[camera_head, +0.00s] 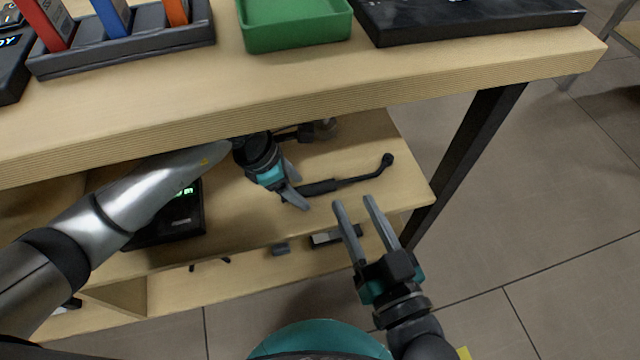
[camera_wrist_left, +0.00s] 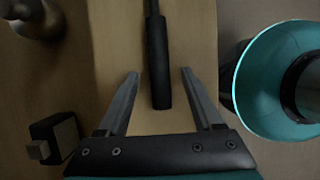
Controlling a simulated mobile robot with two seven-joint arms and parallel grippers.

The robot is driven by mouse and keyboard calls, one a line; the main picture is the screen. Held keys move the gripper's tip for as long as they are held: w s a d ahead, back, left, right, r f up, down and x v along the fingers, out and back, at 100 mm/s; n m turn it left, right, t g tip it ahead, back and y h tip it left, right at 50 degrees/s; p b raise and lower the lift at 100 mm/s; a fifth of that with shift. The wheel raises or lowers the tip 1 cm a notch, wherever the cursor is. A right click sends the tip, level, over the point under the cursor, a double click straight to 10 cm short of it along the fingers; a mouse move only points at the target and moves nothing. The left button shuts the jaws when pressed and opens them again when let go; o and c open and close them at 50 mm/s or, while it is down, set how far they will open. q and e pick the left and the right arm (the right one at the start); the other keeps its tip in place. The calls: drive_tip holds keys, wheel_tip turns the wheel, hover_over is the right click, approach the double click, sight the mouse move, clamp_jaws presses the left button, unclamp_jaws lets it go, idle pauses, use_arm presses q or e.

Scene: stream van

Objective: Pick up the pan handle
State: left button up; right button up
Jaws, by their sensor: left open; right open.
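The pan handle (camera_head: 350,182) is a black grip with a thin rod ending in a small round knob. It lies on the wooden shelf below the tabletop, with its knob toward the right. My left gripper (camera_head: 302,191) is open at the handle's left, thick end. In the left wrist view, the black grip (camera_wrist_left: 157,60) lies centrally, its near end between the open fingers, with gaps on both sides. My right gripper (camera_head: 354,200) is open and empty, in front of the shelf and nearer to me than the handle.
The tabletop edge (camera_head: 300,102) overhangs the shelf, with my left arm reaching beneath it. A black device with a green display (camera_head: 170,218) sits on the shelf at left. A green bin (camera_head: 297,32) stands on top. A black table leg (camera_head: 470,150) is at right.

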use_arm(q)
drive_tip(key=shift+c, duration=0.3)
clamp_jaws()
idle(1.1)
